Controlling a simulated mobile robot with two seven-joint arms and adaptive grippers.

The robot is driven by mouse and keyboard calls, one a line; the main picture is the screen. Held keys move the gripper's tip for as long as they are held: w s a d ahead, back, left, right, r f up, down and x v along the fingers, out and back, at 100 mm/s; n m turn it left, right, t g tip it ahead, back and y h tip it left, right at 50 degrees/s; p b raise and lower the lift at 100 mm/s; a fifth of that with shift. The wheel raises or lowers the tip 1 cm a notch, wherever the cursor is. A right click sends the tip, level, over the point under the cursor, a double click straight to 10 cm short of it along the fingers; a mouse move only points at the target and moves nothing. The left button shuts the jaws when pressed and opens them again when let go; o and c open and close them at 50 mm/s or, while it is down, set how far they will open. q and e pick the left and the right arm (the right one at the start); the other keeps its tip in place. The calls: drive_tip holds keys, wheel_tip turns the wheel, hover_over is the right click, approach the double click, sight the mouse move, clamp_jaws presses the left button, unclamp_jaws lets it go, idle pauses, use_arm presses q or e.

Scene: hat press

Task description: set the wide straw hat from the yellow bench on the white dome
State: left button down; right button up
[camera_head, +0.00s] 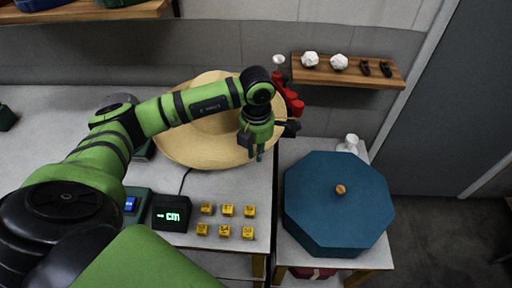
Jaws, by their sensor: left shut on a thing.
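The wide straw hat (185,150) is pale tan and lies broad and tilted in the middle of the view, partly hidden behind my green left arm. My left gripper (260,153) reaches down at the right edge of its brim and is shut on the hat. A rounded grey shape (121,98) shows behind my arm at the left; I cannot tell whether it is the white dome. I cannot make out a yellow bench apart from the grey-topped table. My right gripper is not in view.
A blue octagonal lidded box (338,205) stands at the right. Several yellow cubes (228,210) and a display reading "cm" (172,214) sit on the grey table in front. A red device (288,97) stands beside the hat. A wooden shelf (345,74) holds small items.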

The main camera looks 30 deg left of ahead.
use_arm(q)
drive_tip(key=shift+f, duration=0.5)
drive_tip(key=shift+f+b, duration=1.2)
drive_tip(key=shift+f, duration=0.5)
drive_tip(key=shift+f+b, duration=0.35)
drive_tip(key=shift+f, duration=0.05)
drive_tip(key=shift+f+b, duration=1.95)
drive_tip(key=shift+f, duration=0.2)
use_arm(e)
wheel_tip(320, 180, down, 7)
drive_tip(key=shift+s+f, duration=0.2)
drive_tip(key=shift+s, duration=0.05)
use_arm(q)
drive_tip(key=shift+f+b, duration=0.8)
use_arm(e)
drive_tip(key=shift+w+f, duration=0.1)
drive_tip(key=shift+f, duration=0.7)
use_arm(q)
drive_tip(key=c, duration=1.2)
unclamp_jaws()
drive_tip(key=shift+o, duration=0.2)
